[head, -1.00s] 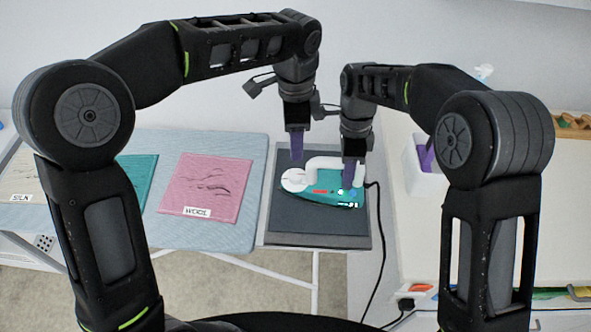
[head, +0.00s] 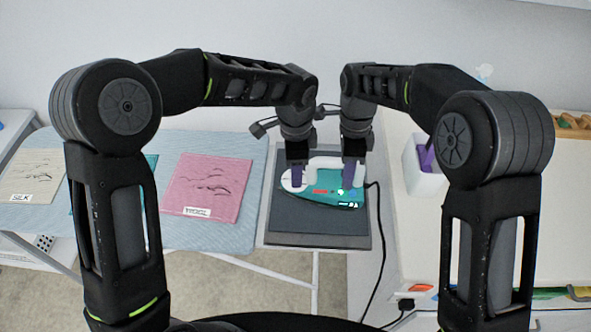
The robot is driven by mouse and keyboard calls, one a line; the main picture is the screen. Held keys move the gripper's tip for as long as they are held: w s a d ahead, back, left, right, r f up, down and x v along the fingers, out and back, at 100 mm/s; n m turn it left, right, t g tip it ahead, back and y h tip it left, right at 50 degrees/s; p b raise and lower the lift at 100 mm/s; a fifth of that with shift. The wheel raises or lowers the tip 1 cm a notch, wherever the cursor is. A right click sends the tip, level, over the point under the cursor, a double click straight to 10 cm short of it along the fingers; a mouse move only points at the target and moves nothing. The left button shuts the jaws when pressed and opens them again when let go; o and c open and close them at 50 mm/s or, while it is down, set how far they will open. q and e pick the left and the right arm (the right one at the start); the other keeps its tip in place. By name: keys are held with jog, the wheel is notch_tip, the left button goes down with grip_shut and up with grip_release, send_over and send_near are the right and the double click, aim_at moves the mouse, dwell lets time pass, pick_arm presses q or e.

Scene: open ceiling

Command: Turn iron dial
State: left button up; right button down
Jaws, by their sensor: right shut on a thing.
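The iron (head: 320,198) is teal and white and lies on the dark iron rest (head: 318,228) at the right end of the ironing board. Its white dial (head: 286,182) shows at its left end, partly hidden by my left gripper. My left gripper (head: 297,178) has come down over the dial; its purple fingers point down there, and the gap between them does not show. My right gripper (head: 348,178) is shut on the iron at its right part, its purple fingers against the body.
A pink wool cloth (head: 207,185), a teal cloth (head: 150,172) and a cream silk cloth (head: 32,177) lie on the blue ironing board (head: 245,148). A black cord (head: 377,255) runs down from the iron. A white container (head: 424,178) stands on the right-hand counter (head: 440,235).

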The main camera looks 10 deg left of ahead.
pick_arm(q)
jog(key=shift+f, duration=0.8)
jog(key=shift+c, duration=0.5)
grip_shut()
